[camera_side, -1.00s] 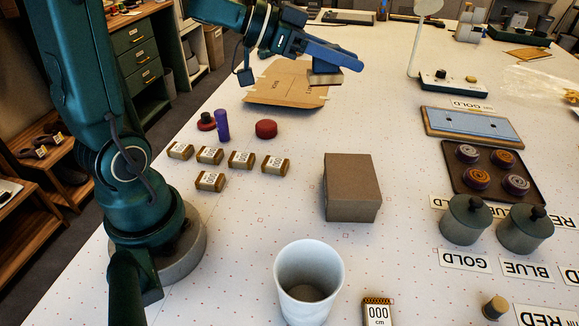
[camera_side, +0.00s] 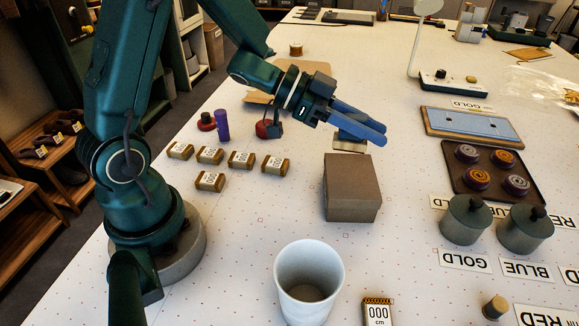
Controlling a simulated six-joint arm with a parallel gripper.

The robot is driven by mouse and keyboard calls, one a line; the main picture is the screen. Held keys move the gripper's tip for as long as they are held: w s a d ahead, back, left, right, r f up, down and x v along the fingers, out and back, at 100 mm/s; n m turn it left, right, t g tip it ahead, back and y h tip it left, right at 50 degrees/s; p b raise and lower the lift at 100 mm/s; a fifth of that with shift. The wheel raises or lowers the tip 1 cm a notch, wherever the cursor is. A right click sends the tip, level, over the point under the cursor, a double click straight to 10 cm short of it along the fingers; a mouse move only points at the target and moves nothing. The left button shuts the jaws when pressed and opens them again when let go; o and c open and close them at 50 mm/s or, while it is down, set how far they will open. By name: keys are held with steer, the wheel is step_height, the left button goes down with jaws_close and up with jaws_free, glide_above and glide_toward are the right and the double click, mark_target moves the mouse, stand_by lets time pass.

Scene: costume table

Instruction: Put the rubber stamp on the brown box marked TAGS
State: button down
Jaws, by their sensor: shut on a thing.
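My gripper (camera_side: 368,132) is shut on the rubber stamp (camera_side: 349,145), a small block with a pale lower part and a darker top, partly hidden by the blue fingers. The stamp hangs below the fingers, near the far edge of the brown box in the picture. I cannot tell its exact height or whether it overlaps the box. The closed brown box (camera_side: 350,186) stands on the white table in the middle. No TAGS lettering can be read on its visible faces.
A white cup (camera_side: 308,285) stands in front of the box. Several small labelled blocks (camera_side: 240,159) lie to its left, with a purple cylinder (camera_side: 222,125) behind them. A tray of swirled discs (camera_side: 508,170) and grey lidded pots (camera_side: 466,220) are at right. Flat cardboard (camera_side: 257,97) lies behind my arm.

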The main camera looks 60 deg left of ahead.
mark_target(360, 151)
steer(key=shift+w+d+f, duration=0.2)
steer(key=shift+d+f, duration=0.3)
steer(key=shift+d, duration=0.3)
steer(key=shift+f, duration=2)
steer(key=shift+f, duration=0.1)
steer(key=c, duration=0.7)
jaws_free()
steer(key=shift+c, duration=0.2)
